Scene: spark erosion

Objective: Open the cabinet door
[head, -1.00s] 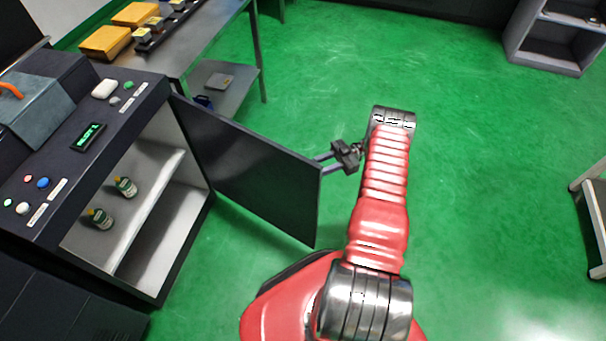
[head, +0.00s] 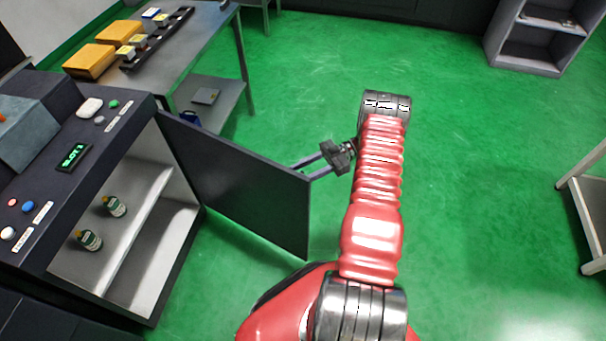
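The cabinet (head: 183,243) stands at the left under a dark control panel, and its front is open. Its dark door (head: 240,180) stands swung wide out to the right, hinged at the cabinet's far side. Inside, two small dark bottles (head: 115,206) (head: 89,240) stand on a pale shelf. My gripper (head: 302,172) is at the top of the door's free edge, with its two fingers visibly apart. One fingertip reaches behind the door's top edge and the other is at its corner. Whether they touch the door I cannot tell.
The control panel carries buttons and a green-lit display (head: 74,157). A metal table (head: 205,45) with yellow boxes (head: 90,60) and a dark rack stands behind the door. A grey shelf unit (head: 535,40) is at the back right, a cart (head: 590,210) at the right. The green floor between is clear.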

